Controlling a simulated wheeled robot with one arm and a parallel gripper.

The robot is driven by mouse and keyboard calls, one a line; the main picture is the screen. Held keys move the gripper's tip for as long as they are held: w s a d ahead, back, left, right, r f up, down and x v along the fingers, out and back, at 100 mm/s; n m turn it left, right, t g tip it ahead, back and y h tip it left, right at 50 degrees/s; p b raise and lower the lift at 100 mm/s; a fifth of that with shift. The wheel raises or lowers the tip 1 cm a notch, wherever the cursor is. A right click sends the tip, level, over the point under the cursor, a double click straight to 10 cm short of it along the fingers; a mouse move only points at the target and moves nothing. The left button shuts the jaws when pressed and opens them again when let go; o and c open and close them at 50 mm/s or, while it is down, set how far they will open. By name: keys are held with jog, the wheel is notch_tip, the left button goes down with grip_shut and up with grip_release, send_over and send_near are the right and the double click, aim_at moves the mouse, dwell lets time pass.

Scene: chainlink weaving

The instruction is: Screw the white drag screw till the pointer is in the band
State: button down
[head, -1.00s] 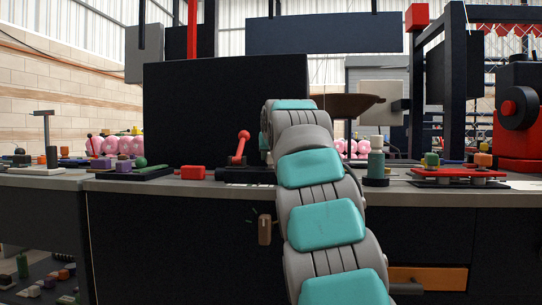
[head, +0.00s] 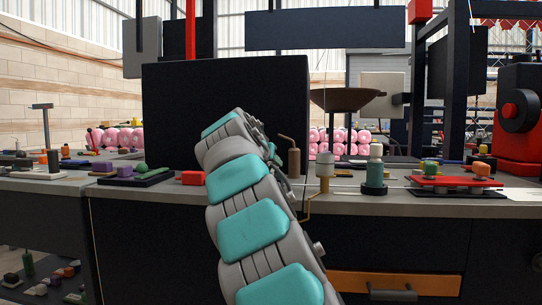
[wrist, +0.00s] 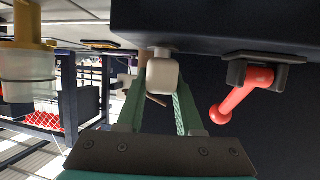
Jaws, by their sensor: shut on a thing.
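The white drag screw shows in the wrist view as a rounded white knob (wrist: 162,76) under the edge of a dark housing (wrist: 215,22). My gripper (wrist: 162,88) is shut on this knob, with one green finger on each side of it. In the head view my teal and grey arm reaches up toward the large dark panel (head: 225,105), and its own links hide the gripper and the screw. I cannot make out the pointer or the band in either view.
A red lever (wrist: 240,96) hangs from the housing right of my fingers. A clear cup with a yellow rim (wrist: 28,75) is at the left.

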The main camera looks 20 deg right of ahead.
jog(key=shift+r, duration=0.1)
jog(key=c, duration=0.6)
grip_release()
jog(key=shift+o, duration=0.2)
jog(key=shift+a, duration=0.15)
jog(key=b+v, duration=0.1)
jog(key=v, duration=0.6)
jog(key=shift+s+a, duration=0.2)
jog(key=shift+a, duration=0.05)
